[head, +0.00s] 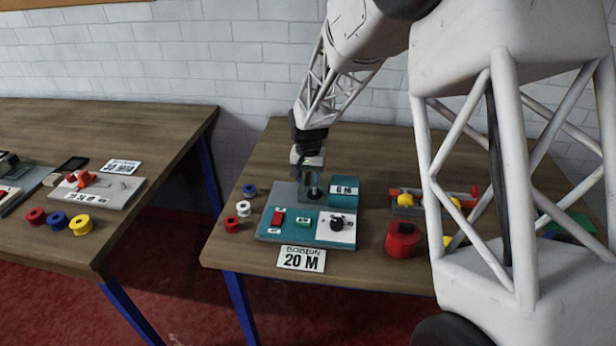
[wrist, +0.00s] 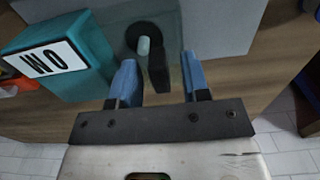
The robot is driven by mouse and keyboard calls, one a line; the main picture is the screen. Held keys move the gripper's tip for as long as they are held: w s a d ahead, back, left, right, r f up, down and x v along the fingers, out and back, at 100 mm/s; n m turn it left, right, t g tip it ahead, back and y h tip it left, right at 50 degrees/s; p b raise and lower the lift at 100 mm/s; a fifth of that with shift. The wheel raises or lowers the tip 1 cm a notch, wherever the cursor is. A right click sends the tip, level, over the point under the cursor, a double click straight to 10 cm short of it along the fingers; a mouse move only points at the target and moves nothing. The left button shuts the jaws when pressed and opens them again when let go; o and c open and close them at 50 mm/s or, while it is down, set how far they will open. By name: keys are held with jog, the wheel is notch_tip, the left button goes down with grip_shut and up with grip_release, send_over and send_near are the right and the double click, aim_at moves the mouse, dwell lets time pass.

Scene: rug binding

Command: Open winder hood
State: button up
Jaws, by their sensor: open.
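In the wrist view the teal box (wrist: 88,78) is at left, and a grey panel (wrist: 225,25) has a dark round opening with a pale peg (wrist: 143,46). A short black bar (wrist: 158,72) stands out between my fingers. I cannot tell for certain which part is the hood. My gripper (wrist: 160,78) has blue fingertips spread on either side of the bar, holding nothing. It also shows at the winder (head: 312,188) in the head view.
A red pot (head: 403,240) stands right. A "20 M" card (head: 301,259) lies in front. A second table (head: 150,115) is at left.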

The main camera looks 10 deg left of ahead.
grip_shut()
dwell(0.3)
jog(key=shift+a, duration=4.05)
grip_release()
jog(key=shift+r, duration=0.15)
